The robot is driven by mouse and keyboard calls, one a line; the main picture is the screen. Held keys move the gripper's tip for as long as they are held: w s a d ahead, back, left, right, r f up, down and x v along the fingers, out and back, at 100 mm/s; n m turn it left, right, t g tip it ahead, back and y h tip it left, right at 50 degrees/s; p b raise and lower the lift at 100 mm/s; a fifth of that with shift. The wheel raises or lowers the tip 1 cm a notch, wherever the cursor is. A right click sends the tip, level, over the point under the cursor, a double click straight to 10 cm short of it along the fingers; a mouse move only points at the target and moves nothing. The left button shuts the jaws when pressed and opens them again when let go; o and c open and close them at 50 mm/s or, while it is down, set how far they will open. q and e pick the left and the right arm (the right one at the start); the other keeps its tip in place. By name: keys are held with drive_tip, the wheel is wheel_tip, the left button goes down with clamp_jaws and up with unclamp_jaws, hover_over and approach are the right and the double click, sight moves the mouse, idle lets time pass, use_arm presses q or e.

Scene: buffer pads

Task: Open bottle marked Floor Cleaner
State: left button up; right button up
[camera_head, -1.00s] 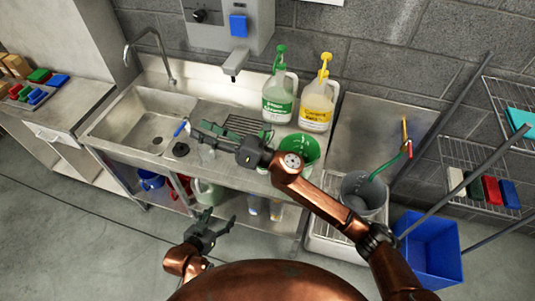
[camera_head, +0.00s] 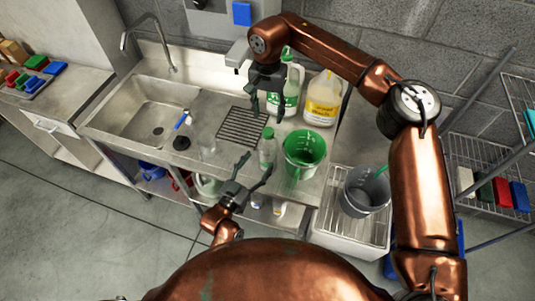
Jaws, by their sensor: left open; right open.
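A small clear bottle with a green cap (camera_head: 267,148) stands upright on the steel counter. Its label is too small to read. My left gripper (camera_head: 258,164) is open at the front of the counter, its fingers spread toward the bottle's lower part; I cannot tell if they touch it. My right gripper (camera_head: 266,108) is open and points down, above and just behind the bottle's cap.
A green measuring jug (camera_head: 304,160) stands close right of the bottle. A clear cup (camera_head: 207,145) and a blue-handled tool (camera_head: 181,121) are left. The drain grate (camera_head: 243,127) lies behind. A sink (camera_head: 145,113) is far left; a grey bucket (camera_head: 366,194) stands right.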

sight(268, 150)
use_arm(q)
drive_tip(key=x, duration=0.7)
drive_tip(key=shift+d, duration=0.15)
drive_tip(key=shift+c, duration=0.5)
